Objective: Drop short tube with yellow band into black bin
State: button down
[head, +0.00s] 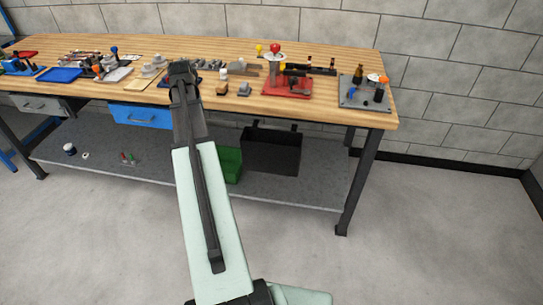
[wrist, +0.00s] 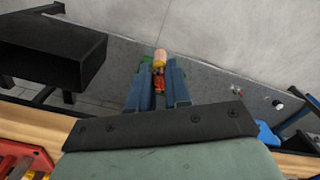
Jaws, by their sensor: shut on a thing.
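My gripper (wrist: 158,74) is shut on a short tube (wrist: 160,57), seen between its fingertips in the wrist view. The tube's far end looks yellow-tan, with orange-red nearer the palm. The fingers hide part of it. The black bin (wrist: 48,58) is to the left of the gripper in the wrist view, apart from it. In the head view the black bin (head: 272,155) hangs below the bench's front edge, right of my arm. The gripper's fingers and the tube are not clear in the head view.
A green bin (head: 231,164) is beside the black bin. The wooden bench (head: 340,112) carries a red fixture (head: 287,87), a grey plate (head: 364,93) and many small parts. A blue drawer (head: 140,115) is below its edge. The grey lower shelf (head: 290,193) is mostly clear.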

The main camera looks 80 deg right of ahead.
jog(key=s+d+r+m, duration=0.1)
jog(key=s+d, duration=0.3)
jog(key=s, duration=0.3)
jog(key=s+d+m, duration=0.1)
jog(key=s+d, duration=0.3)
jog(key=s, duration=0.3)
jog(key=n, duration=1.4)
send_near(273, 114)
jog(key=a+f, duration=0.2)
jog(key=a, duration=0.1)
jog(key=shift+s+a+f, duration=0.1)
jog(key=shift+s+f, duration=0.05)
jog(key=shift+f, duration=1.3)
jog(key=shift+s+a+f, duration=0.1)
jog(key=shift+f, duration=1.35)
jog(key=c, duration=1)
grip_release()
jog(key=shift+d+r, duration=0.1)
notch_tip(273, 114, up, 14)
jog(key=shift+f, duration=0.2)
